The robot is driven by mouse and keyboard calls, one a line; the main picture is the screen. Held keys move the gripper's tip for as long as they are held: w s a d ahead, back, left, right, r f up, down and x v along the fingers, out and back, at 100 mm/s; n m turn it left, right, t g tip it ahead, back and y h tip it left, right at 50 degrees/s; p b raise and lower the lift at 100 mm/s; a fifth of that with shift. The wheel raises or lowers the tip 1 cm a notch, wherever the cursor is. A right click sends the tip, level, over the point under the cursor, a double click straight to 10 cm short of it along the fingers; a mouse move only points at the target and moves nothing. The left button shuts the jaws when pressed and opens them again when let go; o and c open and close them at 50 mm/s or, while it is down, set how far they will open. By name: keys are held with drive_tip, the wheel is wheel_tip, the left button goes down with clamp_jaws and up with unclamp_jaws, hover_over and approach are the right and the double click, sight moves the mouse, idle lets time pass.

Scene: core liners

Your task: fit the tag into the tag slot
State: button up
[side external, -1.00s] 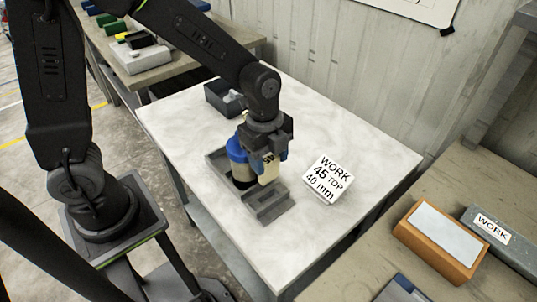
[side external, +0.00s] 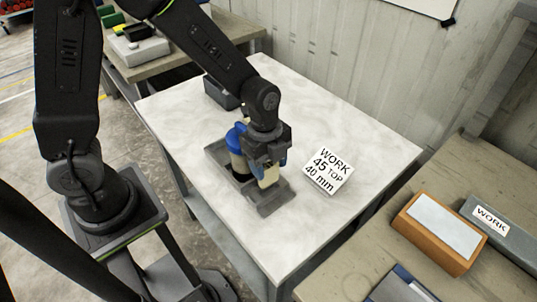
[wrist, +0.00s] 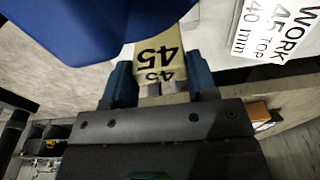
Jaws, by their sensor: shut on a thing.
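My gripper (side external: 268,170) is shut on a cream tag (side external: 269,178). In the wrist view the tag (wrist: 158,60) is marked 45 and sits between the two blue fingers of my gripper (wrist: 162,80). A grey holder (side external: 268,206) lies on the white table, with its slotted front end just below the tag. In the side view the tag's lower edge is close to that end; whether it touches or has entered the slot I cannot tell. A core liner with a blue cap (side external: 236,140) stands in the holder beside my gripper; its blue part (wrist: 80,25) fills the wrist view's upper left.
A white card (side external: 328,170) reading WORK 45 TOP 40 mm lies to the right on the table. A dark box (side external: 222,94) stands behind the holder. The table (side external: 370,130) is clear at the back right. Another bench with an orange-sided block (side external: 440,235) is at the right.

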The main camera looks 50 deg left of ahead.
sight(269, 184)
drive_tip(key=shift+f, duration=0.65)
drive_tip(key=shift+f, duration=1.35)
idle(1.2)
drive_tip(key=shift+r, duration=1)
drive_tip(key=shift+f, duration=1.1)
idle(0.8)
drive_tip(key=o, duration=1.2)
drive_tip(key=shift+s, duration=0.1)
drive_tip(key=shift+r, duration=0.1)
wheel_tip(269, 184, up, 14)
drive_tip(key=a, duration=0.1)
drive_tip(key=shift+a, duration=0.2)
